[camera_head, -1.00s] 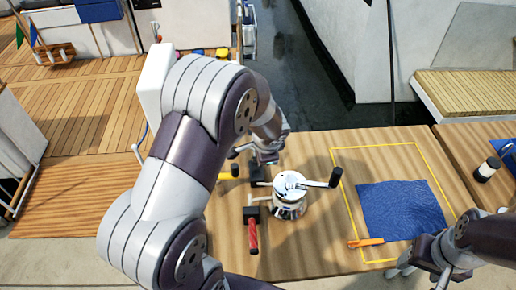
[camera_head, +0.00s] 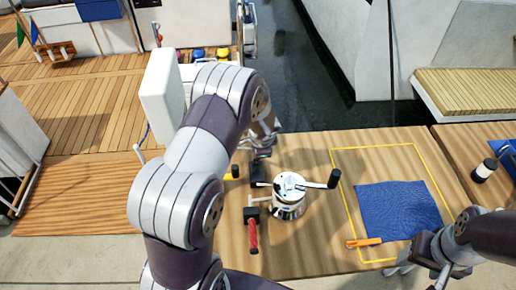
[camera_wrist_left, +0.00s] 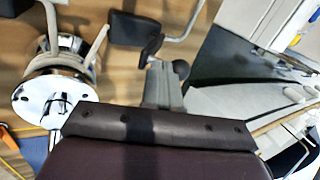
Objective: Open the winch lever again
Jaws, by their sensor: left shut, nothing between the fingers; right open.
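The chrome winch (camera_head: 288,192) stands upright on the wooden table. Its lever, with a black grip (camera_head: 333,179), points out to the right, over the yellow outline's left edge. In the left wrist view the winch (camera_wrist_left: 45,98) shows at the left. My left gripper (camera_head: 262,152) is shut and empty, behind and left of the winch and apart from the lever; my arm partly hides it. My right gripper (camera_head: 398,264) is open and empty at the table's front right, below the blue cloth (camera_head: 398,208).
A red-handled tool (camera_head: 252,234) lies left of the winch, with a black block (camera_head: 258,174) behind it. An orange-handled item (camera_head: 364,242) lies by the cloth's near edge. A dark bottle (camera_head: 485,170) lies at far right. Table between winch and cloth is clear.

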